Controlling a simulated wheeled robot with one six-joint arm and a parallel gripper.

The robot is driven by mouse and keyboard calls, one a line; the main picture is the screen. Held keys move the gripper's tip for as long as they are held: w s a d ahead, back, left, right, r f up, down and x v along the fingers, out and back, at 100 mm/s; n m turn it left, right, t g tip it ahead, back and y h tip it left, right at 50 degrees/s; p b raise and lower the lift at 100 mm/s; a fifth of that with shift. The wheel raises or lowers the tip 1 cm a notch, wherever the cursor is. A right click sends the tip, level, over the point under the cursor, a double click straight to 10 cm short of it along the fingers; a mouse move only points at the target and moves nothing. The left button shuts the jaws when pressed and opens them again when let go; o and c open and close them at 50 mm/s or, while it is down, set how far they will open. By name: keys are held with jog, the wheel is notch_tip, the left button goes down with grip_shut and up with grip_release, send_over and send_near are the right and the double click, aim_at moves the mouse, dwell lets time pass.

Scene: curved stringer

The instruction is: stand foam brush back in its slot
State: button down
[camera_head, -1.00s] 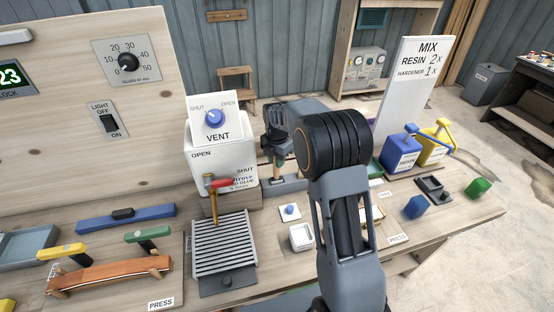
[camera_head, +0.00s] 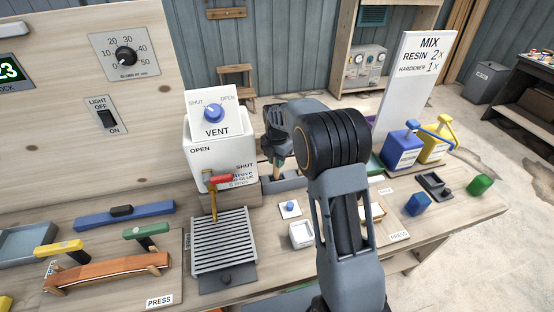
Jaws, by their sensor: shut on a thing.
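My gripper (camera_head: 276,154) is beyond my arm's thick dark joint, just right of the white glue tank. It is shut on the foam brush (camera_head: 278,164), of which only a short piece of tan wooden handle shows below the fingers. The grey tray-like holder (camera_head: 284,183) lies on the bench just below and behind. The brush appears above this holder. Its foam end and the slot itself cannot be made out, and my arm hides the right side.
The glue tank (camera_head: 208,160) with its red-handled tap stands close left of the gripper. A slatted grey grate (camera_head: 224,240) and a white cup (camera_head: 302,235) are in front. Blue and yellow pump containers (camera_head: 402,150) stand to the right.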

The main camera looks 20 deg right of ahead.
jog(key=shift+f+b, duration=0.3)
jog(key=shift+f, duration=0.3)
jog(key=shift+c, duration=1.6)
grip_release()
jog(key=shift+r, duration=0.1)
jog(key=shift+r+p, duration=3.25)
jog(key=shift+r, duration=1.3)
